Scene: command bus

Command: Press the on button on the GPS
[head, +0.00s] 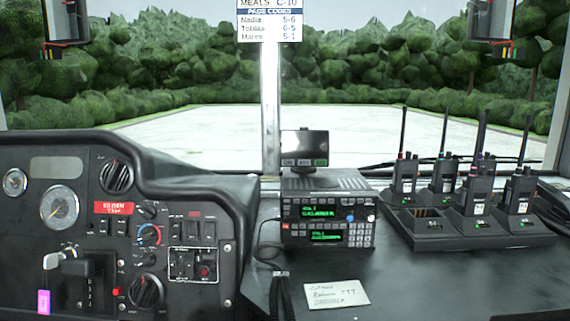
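A small dark-screened device, which looks like the GPS (304,143), stands on a mount on top of the radio stack at the middle of the dash. Its screen is dark. A row of small labelled buttons runs along its lower edge, and the rightmost button (320,162) looks green. The labels are too small to read surely. Neither of my grippers shows in the head view.
Below the GPS sit two stacked radios (328,226) with green displays. A charger (425,236) with several walkie-talkies stands to the right. The instrument panel (130,215) fills the left.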

